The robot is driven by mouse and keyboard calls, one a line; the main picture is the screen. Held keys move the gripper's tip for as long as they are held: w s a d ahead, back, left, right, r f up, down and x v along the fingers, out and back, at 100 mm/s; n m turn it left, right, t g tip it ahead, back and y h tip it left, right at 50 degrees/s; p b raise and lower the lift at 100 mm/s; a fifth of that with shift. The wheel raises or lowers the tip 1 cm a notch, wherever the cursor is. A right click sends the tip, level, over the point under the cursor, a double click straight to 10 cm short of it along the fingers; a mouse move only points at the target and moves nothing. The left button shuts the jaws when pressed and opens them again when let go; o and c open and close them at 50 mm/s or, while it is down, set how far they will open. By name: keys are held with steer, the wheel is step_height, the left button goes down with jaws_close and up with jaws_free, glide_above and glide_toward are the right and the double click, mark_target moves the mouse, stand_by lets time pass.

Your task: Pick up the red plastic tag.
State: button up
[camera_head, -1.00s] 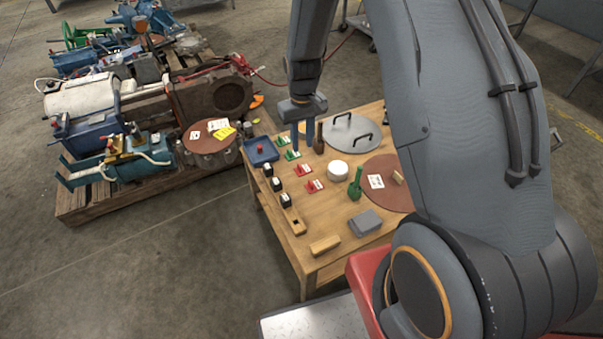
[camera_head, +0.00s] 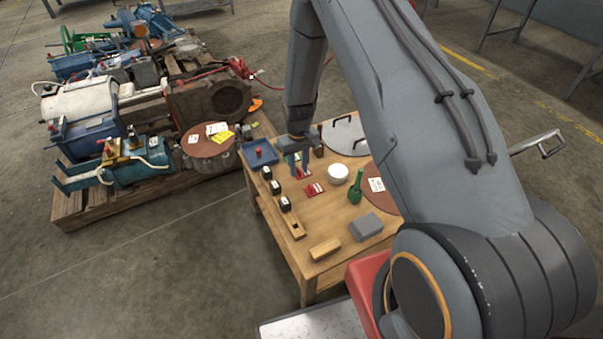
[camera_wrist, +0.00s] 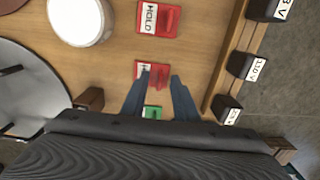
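Two red plastic tags with white labels lie on the wooden table. In the wrist view, one red tag (camera_wrist: 152,68) lies at the fingertips of my gripper (camera_wrist: 160,76), and the other red tag (camera_wrist: 158,20) lies farther out, its label reading HOLD. The head view shows the nearer tag partly hidden by my gripper (camera_head: 298,167) and the other red tag (camera_head: 314,189) in the clear. My gripper is open, fingers pointing down over the nearer tag. Height above it and contact are hard to tell. Nothing is held.
A green tag (camera_wrist: 153,112) shows between the fingers. A wooden rack with black labelled blocks (camera_wrist: 243,65) stands to the right in the wrist view. A white round container (camera_wrist: 80,20) and a grey disc (camera_wrist: 25,85) lie left. A blue tray (camera_head: 261,153) sits at the table corner.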

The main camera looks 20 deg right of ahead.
steer(key=shift+f, duration=0.25)
jaws_close()
